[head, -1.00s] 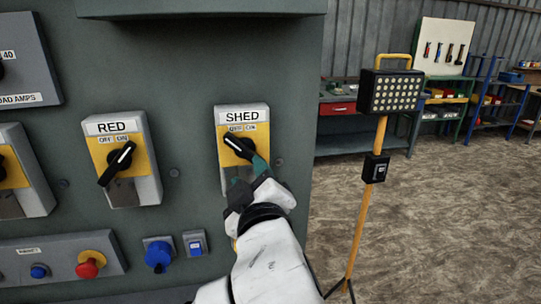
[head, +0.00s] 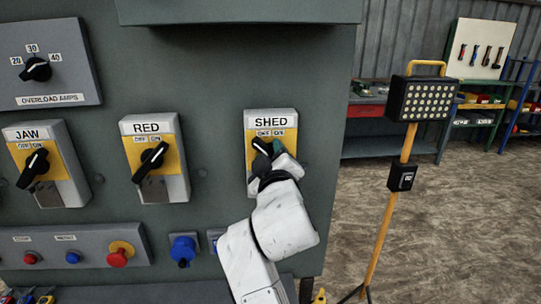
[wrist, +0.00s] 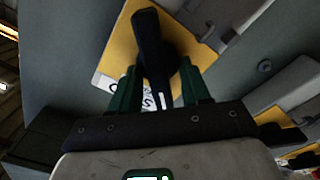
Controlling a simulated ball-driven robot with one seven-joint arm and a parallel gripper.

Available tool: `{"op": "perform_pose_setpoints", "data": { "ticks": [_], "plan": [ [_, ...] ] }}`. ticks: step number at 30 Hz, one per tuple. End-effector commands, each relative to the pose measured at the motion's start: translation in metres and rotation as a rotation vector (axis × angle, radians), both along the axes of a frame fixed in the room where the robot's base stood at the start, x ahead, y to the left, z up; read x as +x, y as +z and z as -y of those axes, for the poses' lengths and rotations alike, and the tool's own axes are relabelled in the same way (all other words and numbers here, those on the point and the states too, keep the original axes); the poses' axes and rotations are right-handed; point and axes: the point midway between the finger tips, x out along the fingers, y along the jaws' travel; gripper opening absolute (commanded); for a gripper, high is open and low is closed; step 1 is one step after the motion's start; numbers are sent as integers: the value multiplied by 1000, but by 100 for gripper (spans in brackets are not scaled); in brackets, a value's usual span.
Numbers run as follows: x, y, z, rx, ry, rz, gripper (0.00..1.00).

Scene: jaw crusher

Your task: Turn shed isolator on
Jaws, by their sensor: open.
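The SHED isolator (head: 271,122) is a grey box with a yellow plate marked OFF and ON, on the green-grey panel. Its black rotary handle (head: 260,147) shows at the upper left of my gripper (head: 276,152), tilted toward the OFF side; the rest is hidden behind the gripper. In the wrist view the black handle (wrist: 150,45) stands between the two green fingers of my gripper (wrist: 163,82). The fingers are open, one on each side of the handle. I cannot tell whether either finger touches it.
The RED isolator (head: 153,127) and JAW isolator (head: 30,136) sit to the left, handles tilted up right.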

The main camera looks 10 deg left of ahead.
Motion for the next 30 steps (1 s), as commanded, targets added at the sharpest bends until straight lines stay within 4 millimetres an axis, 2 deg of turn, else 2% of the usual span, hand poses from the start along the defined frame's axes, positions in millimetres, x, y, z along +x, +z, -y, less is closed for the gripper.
{"op": "perform_pose_setpoints", "data": {
  "ticks": [5, 19, 30],
  "plan": [
    [0, 0, 0, 0, 0, 0, 46],
    [0, 0, 0, 0, -1, -1, 1],
    [0, -2, 0, 40, 0, -13, 0]
  ]
}}
